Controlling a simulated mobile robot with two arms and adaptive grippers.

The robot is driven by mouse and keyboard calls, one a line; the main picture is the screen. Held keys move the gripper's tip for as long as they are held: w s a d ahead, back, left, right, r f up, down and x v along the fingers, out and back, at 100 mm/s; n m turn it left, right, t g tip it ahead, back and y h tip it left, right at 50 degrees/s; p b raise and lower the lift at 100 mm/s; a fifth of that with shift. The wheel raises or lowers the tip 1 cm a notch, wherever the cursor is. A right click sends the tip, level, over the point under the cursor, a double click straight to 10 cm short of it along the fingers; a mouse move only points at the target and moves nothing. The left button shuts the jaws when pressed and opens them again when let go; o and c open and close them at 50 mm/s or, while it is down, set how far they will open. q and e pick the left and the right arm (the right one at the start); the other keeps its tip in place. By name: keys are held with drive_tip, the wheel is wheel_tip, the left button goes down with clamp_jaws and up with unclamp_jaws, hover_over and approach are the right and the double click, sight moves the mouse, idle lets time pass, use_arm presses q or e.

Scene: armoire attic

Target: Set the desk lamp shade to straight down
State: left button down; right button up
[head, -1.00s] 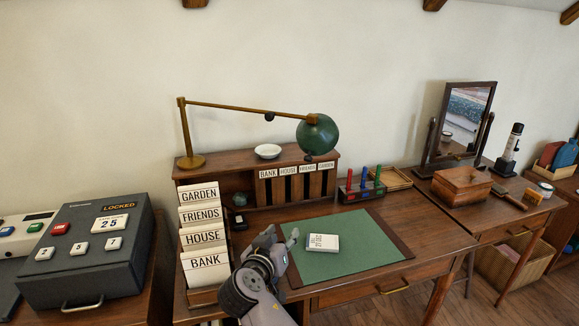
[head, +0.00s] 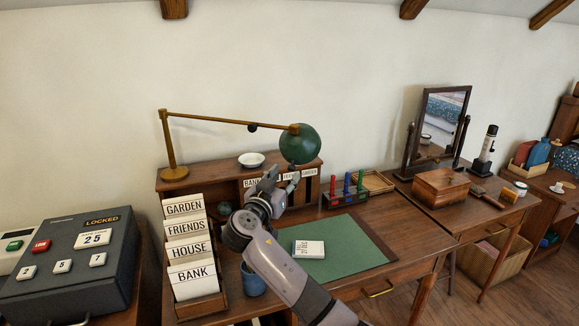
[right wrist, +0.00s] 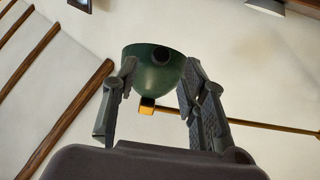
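The desk lamp has a green domed shade (head: 299,143) at the right end of a brass arm (head: 215,119), above the desk's pigeonhole unit. The shade is tilted; its opening is hard to make out in the head view. My right gripper (head: 283,178) is raised just below and left of the shade, fingers pointing up. In the right wrist view the shade (right wrist: 150,66) shows between the two spread fingers (right wrist: 160,85), which overlap its sides. The gripper is open; I cannot tell whether it touches the shade. My left gripper is out of view.
A white bowl (head: 251,160) stands on the pigeonhole unit. A labelled card rack (head: 197,285) and a blue cup (head: 252,282) are left of my right arm. A pen stand (head: 345,195) and a mirror (head: 440,125) are to the right. The green mat (head: 345,262) is mostly clear.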

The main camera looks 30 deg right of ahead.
sight(290, 169)
drive_tip(key=shift+p+x, duration=0.35)
drive_tip(key=shift+x, duration=2)
clamp_jaws()
